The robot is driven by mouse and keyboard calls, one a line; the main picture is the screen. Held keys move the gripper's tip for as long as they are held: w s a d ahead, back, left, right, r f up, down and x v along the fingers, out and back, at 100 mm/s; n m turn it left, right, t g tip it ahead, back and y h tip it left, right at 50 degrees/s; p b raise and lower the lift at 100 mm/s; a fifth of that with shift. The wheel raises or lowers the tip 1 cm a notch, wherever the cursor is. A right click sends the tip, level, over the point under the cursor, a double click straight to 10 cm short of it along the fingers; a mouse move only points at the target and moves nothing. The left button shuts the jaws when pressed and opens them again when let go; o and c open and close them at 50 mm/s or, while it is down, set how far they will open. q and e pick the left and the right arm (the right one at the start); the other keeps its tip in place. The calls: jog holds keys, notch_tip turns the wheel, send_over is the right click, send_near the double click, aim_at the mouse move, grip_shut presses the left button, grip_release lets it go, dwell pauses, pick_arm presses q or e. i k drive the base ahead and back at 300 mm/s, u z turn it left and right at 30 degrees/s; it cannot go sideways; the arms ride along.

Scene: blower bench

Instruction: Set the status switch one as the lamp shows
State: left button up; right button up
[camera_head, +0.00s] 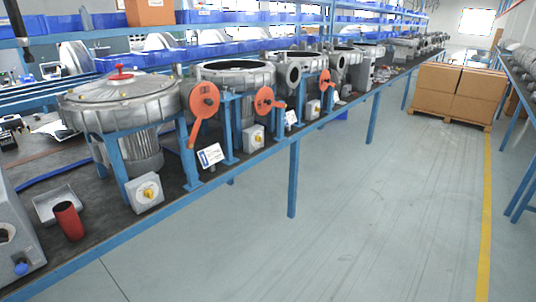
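A grey switch box with a yellow knob (148,193) stands at the front edge of the bench, below the nearest blower (122,100). Which way its knob points is too small to tell. Similar boxes with yellow knobs stand farther along, one at the second blower (254,138) and one beyond it (313,108). Which box is switch one cannot be told. A white card with a blue mark (210,155) leans near the first orange lever (204,100). No lit lamp can be made out. Neither of my grippers shows.
A red cylinder (68,220) and a small grey tray (58,203) lie on the bench at left. A grey housing with a blue knob (22,268) is at the lower left corner. The floor right of the bench is clear up to stacked cartons (455,92).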

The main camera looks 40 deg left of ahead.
aim_at(149, 193)
jog(key=i, duration=1.45)
jog(key=u, duration=0.45)
jog(key=i, duration=0.9)
jog(key=u, duration=1.7)
jog(key=i, duration=0.9)
jog(key=u, duration=0.8)
